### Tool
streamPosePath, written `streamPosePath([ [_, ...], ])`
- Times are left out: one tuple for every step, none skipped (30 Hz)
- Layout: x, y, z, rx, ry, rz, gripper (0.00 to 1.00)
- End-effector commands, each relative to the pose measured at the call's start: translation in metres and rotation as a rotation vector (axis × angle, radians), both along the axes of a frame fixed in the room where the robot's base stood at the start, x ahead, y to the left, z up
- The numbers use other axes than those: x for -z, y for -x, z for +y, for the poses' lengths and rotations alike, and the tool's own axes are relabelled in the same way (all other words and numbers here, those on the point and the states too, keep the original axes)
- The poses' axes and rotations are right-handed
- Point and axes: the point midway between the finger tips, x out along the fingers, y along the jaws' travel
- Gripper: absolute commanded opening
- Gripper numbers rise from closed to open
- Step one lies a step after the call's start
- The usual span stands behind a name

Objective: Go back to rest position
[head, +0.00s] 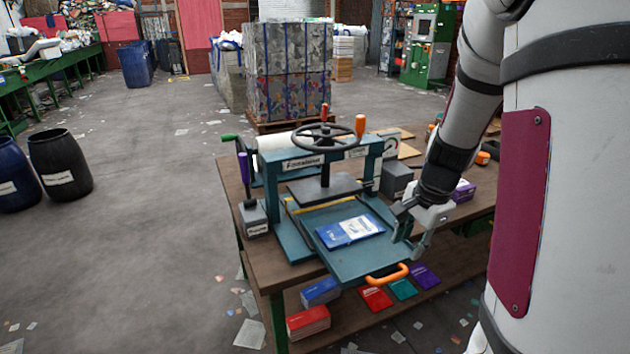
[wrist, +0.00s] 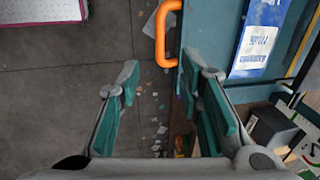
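My gripper (head: 412,228) is at the right side of the teal press (head: 350,262), just beyond the edge of its pulled-out tray. In the wrist view my gripper (wrist: 160,75) has its two teal-padded fingers spread wide, with nothing between them but floor. My arm comes down from the upper right in the head view. A blue and white packet (head: 350,230) lies flat on the tray; the packet also shows in the wrist view (wrist: 258,40). The tray's orange handle (head: 387,275) sticks out in front, and the handle (wrist: 162,35) is ahead of my fingers in the wrist view.
The press stands on a wooden workbench (head: 262,266). Red and blue boxes and several coloured packets lie on its lower shelf. A grey box (head: 397,178) is behind my gripper. Dark barrels (head: 60,165) stand at the left. The floor between is mostly clear, with scattered paper.

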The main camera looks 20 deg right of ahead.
Motion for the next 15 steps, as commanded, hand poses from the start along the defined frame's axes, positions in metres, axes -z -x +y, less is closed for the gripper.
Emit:
streamPosePath([
  [0.000, 0.000, 0.000, 0.000, 0.000, 0.000, 0.33],
  [0.000, 0.000, 0.000, -0.001, 0.000, 0.000, 0.33],
  [-0.001, 0.000, 0.001, -0.006, 0.000, -0.002, 0.33],
  [-0.003, 0.000, 0.003, -0.014, -0.001, -0.004, 0.33],
  [-0.005, 0.000, 0.006, -0.028, -0.002, -0.007, 0.33],
  [-0.011, 0.000, 0.012, -0.056, -0.003, -0.015, 0.33],
  [-0.016, 0.001, 0.018, -0.084, -0.004, -0.022, 0.33],
  [-0.023, 0.002, 0.026, -0.117, -0.006, -0.031, 0.33],
  [-0.032, 0.004, 0.037, -0.173, -0.006, -0.043, 0.33],
  [-0.040, 0.006, 0.047, -0.220, -0.005, -0.053, 0.33],
  [-0.049, 0.009, 0.057, -0.272, -0.002, -0.064, 0.33],
  [-0.060, 0.015, 0.071, -0.345, 0.002, -0.077, 0.33],
  [-0.069, 0.019, 0.081, -0.402, 0.008, -0.089, 0.33],
  [-0.077, 0.024, 0.091, -0.458, 0.016, -0.098, 0.33],
  [-0.087, 0.031, 0.104, -0.532, 0.028, -0.112, 0.33],
])
